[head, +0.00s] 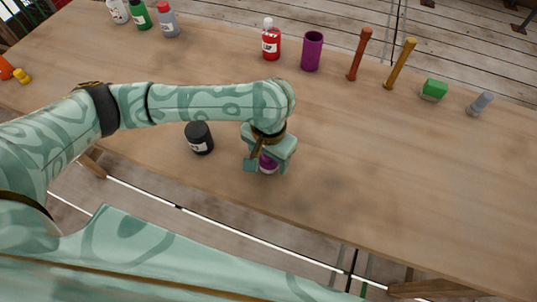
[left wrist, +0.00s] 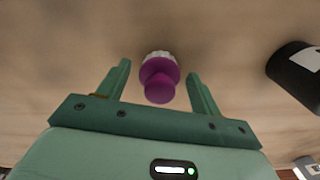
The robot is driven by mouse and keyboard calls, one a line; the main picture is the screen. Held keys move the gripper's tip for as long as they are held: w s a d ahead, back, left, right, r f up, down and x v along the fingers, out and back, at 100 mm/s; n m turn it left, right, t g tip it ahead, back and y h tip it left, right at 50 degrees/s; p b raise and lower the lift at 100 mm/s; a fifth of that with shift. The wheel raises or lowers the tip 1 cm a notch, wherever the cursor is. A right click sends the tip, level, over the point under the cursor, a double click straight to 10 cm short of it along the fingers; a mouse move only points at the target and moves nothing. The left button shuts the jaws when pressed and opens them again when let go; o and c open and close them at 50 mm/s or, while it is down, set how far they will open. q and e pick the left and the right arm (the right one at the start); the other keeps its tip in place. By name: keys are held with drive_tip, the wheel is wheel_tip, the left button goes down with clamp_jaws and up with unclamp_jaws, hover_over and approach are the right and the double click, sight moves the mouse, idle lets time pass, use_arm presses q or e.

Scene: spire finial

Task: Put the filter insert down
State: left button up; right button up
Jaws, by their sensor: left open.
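The filter insert, as I take it, is a small purple piece with a rounded knob and a white ribbed part (head: 268,166). It is at the table's near side, under my left gripper (head: 266,168). In the left wrist view the insert (left wrist: 158,88) lies between the two fingers of the left gripper (left wrist: 159,72), with a gap on each side. The left gripper is open and pointed down around it. The insert seems to rest on the tabletop. In the head view the gripper hides part of it. My right gripper is not in view.
A black jar (head: 199,138) with a pale label stands left of the left gripper. A red bottle (head: 271,42), purple cup (head: 312,52), two upright sticks, a green block (head: 433,90) and a grey piece (head: 481,104) line the far side. The table (head: 400,190) is clear to the right.

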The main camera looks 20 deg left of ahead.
use_arm(q)
wheel_tip(320, 180, up, 12)
drive_tip(key=p, duration=0.7)
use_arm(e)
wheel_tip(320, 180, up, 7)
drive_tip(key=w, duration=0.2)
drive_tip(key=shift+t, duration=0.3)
use_arm(q)
drive_tip(key=shift+r, duration=0.1)
